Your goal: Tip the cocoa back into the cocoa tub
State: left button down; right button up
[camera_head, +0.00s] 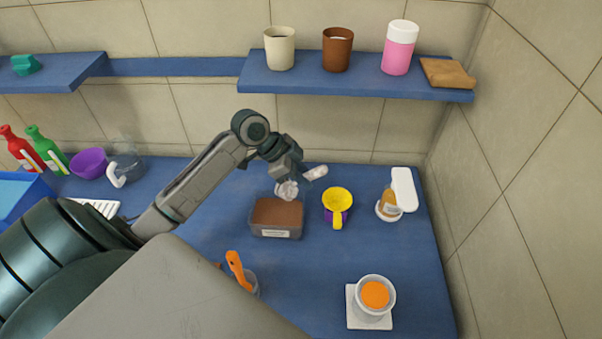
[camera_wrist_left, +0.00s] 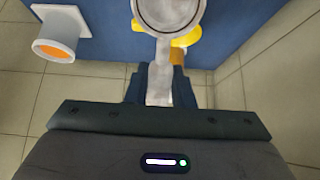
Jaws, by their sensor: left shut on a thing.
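The cocoa tub (camera_head: 276,232) is a grey open box filled with brown powder and a white label on its front. It stands mid-counter. My left gripper (camera_head: 290,176) is just above and behind its right back edge. It is shut on the handle of a pale grey scoop (camera_head: 287,190). In the left wrist view the scoop's handle (camera_wrist_left: 160,85) sits between the fingers (camera_wrist_left: 162,88), with the round bowl at the top edge, cut off. The bowl looks grey; I cannot tell whether cocoa is in it. My right gripper is not in view.
A yellow and purple mug (camera_head: 337,205) stands just right of the tub. A white cup with orange contents (camera_head: 374,296) is at front right. An orange-handled utensil (camera_head: 237,268) stands in a container in front. A shelf (camera_head: 350,84) with cups hangs above the back.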

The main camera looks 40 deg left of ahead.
pick_arm(q)
jog(key=shift+w+d+f+g+y, duration=0.2)
jog(key=shift+g+y, duration=0.1)
jog(key=shift+y, duration=0.1)
jog(key=shift+w+d+f+g+y+p, duration=0.1)
jog(key=shift+d+f+g+y+p, duration=0.2)
jog(key=shift+y+p, duration=0.15)
jog(key=shift+w+d+r+g+y+p, duration=0.1)
jog(key=shift+r+g+y+p, duration=0.2)
jog(key=shift+y+p, duration=0.3)
jog(key=shift+d+f+y+p, duration=0.1)
jog(key=shift+y+p, duration=0.25)
jog(key=shift+g, duration=0.3)
